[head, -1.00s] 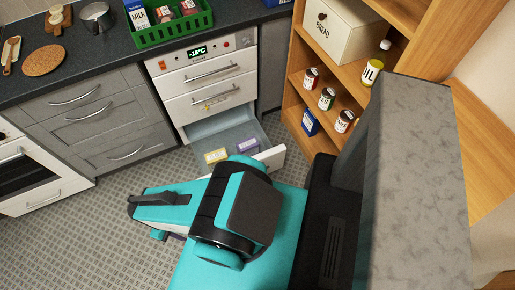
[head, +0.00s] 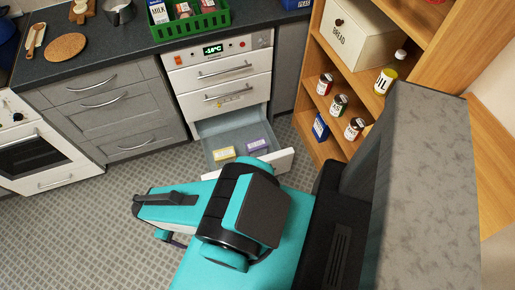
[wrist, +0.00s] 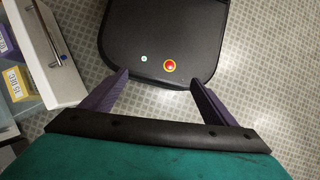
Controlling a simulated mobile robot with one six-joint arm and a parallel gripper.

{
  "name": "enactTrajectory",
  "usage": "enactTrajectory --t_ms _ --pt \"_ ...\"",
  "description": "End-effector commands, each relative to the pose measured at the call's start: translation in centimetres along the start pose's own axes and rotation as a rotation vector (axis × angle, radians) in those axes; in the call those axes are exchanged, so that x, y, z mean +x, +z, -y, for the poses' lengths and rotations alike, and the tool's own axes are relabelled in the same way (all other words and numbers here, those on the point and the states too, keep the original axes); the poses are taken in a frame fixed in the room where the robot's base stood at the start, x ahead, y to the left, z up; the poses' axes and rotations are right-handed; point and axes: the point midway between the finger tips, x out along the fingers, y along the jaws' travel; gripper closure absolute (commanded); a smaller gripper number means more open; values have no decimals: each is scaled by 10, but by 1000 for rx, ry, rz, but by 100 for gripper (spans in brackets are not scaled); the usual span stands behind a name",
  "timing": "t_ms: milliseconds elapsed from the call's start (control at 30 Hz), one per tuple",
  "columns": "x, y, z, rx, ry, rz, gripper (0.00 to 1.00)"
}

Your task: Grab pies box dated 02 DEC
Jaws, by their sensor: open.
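An open freezer drawer (head: 283,161) at the bottom of the white unit holds a yellow box (head: 224,154) and a purple box (head: 257,146). Their lettering is too small to read in the head view. In the wrist view, the drawer front (wrist: 57,62) is at the upper left, with the yellow-labelled box (wrist: 17,84) and part of the purple box (wrist: 5,40) at the left edge. I cannot read a sure date on either. My gripper (wrist: 160,76) is open and empty, its two purple fingers spread over my own base and the floor, right of the drawer.
A wooden shelf (head: 312,104) stands right of the freezer, with jars, an oil bottle (head: 387,79) and a bread box (head: 352,37). A green crate (head: 193,29) sits on the dark counter (head: 88,50). Grey cabinets line the left. The tiled floor (head: 75,222) at left is clear.

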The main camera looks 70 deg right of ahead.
Motion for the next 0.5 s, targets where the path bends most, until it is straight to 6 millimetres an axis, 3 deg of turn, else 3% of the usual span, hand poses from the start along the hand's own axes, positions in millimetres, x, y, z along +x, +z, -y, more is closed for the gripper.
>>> enactTrajectory --t_ms 267,500 --pt "8 -26 -37 -325 95 21 20" --pt "18 -73 -102 -596 209 62 20"
